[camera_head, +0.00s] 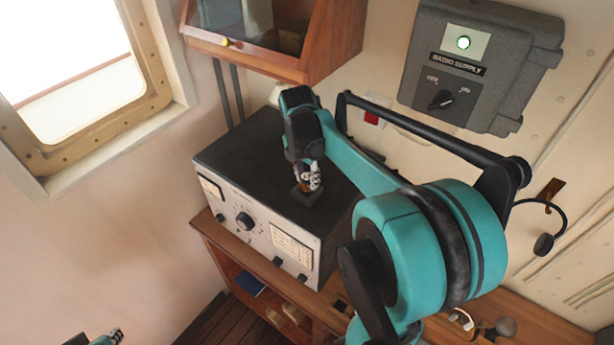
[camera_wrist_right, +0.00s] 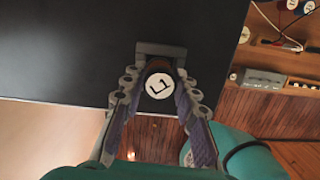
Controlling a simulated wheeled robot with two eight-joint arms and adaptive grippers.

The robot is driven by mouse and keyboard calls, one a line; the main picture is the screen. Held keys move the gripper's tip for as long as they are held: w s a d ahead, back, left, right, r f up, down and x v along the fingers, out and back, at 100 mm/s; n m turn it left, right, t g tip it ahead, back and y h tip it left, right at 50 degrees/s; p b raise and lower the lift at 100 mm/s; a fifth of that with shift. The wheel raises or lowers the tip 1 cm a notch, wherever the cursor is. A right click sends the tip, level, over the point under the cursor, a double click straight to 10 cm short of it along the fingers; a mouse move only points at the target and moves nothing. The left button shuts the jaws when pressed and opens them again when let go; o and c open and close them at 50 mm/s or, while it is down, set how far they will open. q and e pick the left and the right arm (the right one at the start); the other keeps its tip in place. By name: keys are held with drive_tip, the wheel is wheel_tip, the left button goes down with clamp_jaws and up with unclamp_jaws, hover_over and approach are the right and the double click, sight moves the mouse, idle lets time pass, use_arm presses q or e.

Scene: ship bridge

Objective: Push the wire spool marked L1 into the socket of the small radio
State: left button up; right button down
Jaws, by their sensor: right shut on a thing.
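The small radio (camera_head: 228,160) is a box with a black top and a pale front panel with dials. A small dark square socket (camera_head: 306,195) stands on its top; its grey edge shows in the right wrist view (camera_wrist_right: 160,48). My right gripper (camera_head: 312,182) points down at the socket, shut on the wire spool (camera_wrist_right: 160,86). The spool's white end, marked L1, faces the wrist camera between the fingers. The spool is at the socket, but I cannot tell how deep it sits. My left gripper (camera_head: 110,338) is at the bottom left corner, mostly cut off.
The radio stands on a wooden desk (camera_head: 330,295). A wooden cabinet (camera_head: 325,50) hangs above and behind it. A grey radio supply box (camera_head: 480,60) with a lit green lamp is on the wall. Other round pieces (camera_wrist_right: 292,5) lie on the desk.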

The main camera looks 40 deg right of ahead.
drive_tip(key=shift+f+b, duration=0.55)
drive_tip(key=shift+f, duration=0.1)
idle(2.1)
drive_tip(key=c, duration=1.1)
unclamp_jaws()
drive_tip(key=shift+r, duration=0.15)
wheel_tip(320, 180, up, 12)
drive_tip(key=a, duration=0.1)
drive_tip(key=shift+s+a, duration=0.15)
drive_tip(key=shift+a, duration=0.05)
drive_tip(key=shift+f, duration=0.2)
drive_tip(key=s+a+f+m+t+y, duration=0.1)
drive_tip(key=s+a+f+m+t, duration=0.25)
drive_tip(key=a+f+m, duration=0.45)
drive_tip(key=s+a+f+m+t, duration=0.3)
drive_tip(key=s+a+f+m, duration=0.2)
drive_tip(key=a+m, duration=0.6)
wheel_tip(320, 180, down, 32)
drive_tip(key=m+b, duration=0.1)
drive_tip(key=b, duration=3.1)
drive_tip(key=shift+s+d, duration=0.15)
drive_tip(key=shift+d, duration=0.25)
